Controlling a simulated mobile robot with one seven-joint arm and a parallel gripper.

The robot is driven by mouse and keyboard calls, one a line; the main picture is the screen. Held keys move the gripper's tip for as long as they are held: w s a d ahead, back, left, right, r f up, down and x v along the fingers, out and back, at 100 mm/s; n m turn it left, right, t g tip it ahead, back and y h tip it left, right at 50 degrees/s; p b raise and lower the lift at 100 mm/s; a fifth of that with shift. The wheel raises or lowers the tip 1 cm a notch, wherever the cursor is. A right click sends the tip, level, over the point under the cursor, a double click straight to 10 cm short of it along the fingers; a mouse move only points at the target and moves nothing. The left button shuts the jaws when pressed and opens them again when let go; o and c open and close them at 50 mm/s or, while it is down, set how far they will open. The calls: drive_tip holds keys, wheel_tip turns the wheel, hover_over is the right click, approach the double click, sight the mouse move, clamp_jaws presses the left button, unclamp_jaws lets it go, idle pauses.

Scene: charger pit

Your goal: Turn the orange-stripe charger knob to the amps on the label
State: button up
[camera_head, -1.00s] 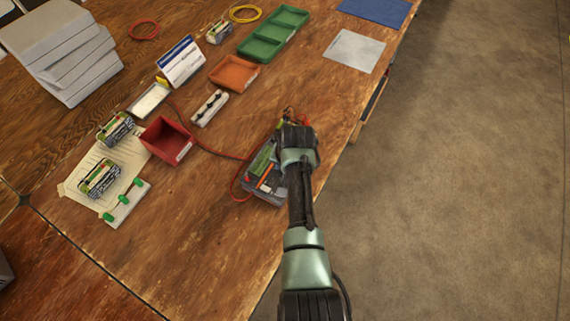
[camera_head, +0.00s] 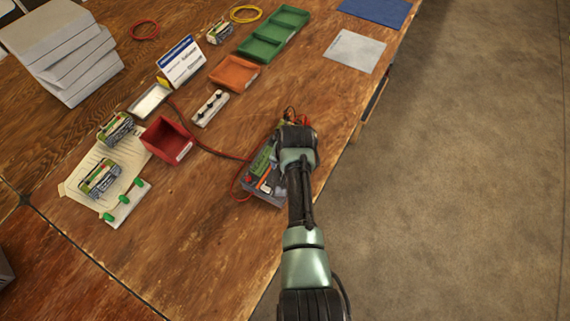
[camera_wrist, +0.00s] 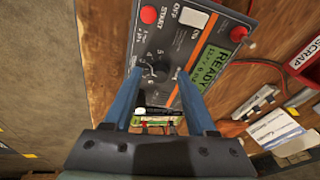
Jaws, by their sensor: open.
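The charger (camera_head: 262,185) is a dark grey box near the table's right edge, partly hidden by my arm in the head view. An orange stripe (camera_head: 265,184) shows on its face. In the wrist view its panel has a red START button (camera_wrist: 150,14), a white OFF switch (camera_wrist: 192,18) and a green display (camera_wrist: 222,52) reading READY. The dark round knob (camera_wrist: 158,70) sits among printed scale marks. My gripper (camera_wrist: 160,73) is open, with one blue finger on each side of the knob; I cannot tell whether they touch it. A printed card (camera_head: 181,62) stands upright; its text is too small to read.
A red bin (camera_head: 167,140) stands left of the charger, with a red cable running between. Battery packs (camera_head: 99,178), a strip with green knobs (camera_head: 124,205), an orange tray (camera_head: 233,73) and a green tray (camera_head: 273,33) lie around.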

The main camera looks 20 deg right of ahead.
drive_tip(key=shift+r, duration=0.1)
drive_tip(key=p+v, duration=0.1)
drive_tip(key=v, duration=1.1)
drive_tip(key=shift+s+r, duration=0.2)
drive_tip(key=shift+r, duration=0.15)
